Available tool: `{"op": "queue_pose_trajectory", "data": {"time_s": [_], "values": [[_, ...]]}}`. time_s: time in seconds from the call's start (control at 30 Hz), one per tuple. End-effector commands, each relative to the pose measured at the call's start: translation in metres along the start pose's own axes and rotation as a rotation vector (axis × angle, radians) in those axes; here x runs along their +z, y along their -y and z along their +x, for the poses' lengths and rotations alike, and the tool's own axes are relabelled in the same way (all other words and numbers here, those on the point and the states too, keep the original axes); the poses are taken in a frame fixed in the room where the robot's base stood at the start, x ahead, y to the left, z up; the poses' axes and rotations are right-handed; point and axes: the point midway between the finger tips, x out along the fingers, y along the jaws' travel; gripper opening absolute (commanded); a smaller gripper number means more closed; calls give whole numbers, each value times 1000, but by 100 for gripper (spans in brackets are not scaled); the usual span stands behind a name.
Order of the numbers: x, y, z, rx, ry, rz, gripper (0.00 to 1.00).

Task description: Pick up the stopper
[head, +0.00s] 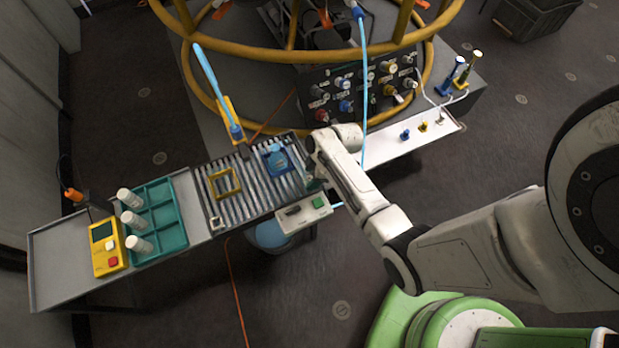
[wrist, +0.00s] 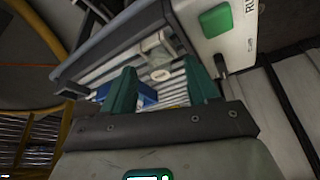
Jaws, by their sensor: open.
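My gripper (wrist: 160,65) is open, its two green fingers apart over the roller conveyor (wrist: 98,74). Between the fingers, in the wrist view, is a small pale piece with a round white end (wrist: 160,75); it may be the stopper, but I cannot tell for sure. It is not held. A blue part (wrist: 146,96) shows beside the left finger. In the head view my gripper (head: 314,180) is over the right end of the conveyor (head: 240,205), with its fingertips mostly hidden by the wrist. A blue square holder (head: 268,166) stands just left of it.
A box with a green button (head: 303,213) is fixed at the conveyor's near side. A yellow frame (head: 238,189) lies on the rollers. A teal tray (head: 184,236) with white cylinders and a yellow device (head: 99,261) stand left. Yellow ring rails (head: 285,53) and a blue hose (head: 364,95) rise behind.

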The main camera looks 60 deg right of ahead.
Motion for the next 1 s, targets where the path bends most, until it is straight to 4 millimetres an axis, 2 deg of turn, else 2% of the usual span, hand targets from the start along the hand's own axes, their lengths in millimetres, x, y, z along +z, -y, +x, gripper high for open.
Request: {"op": "queue_pose_trajectory", "data": {"time_s": [0.27, 0.73, 1.0], "values": [[0, 0, 3, -1, 0, 0, 59], [0, 0, 2, -1, 0, 0, 14], [0, 0, 2, -1, 0, 0, 12]]}}
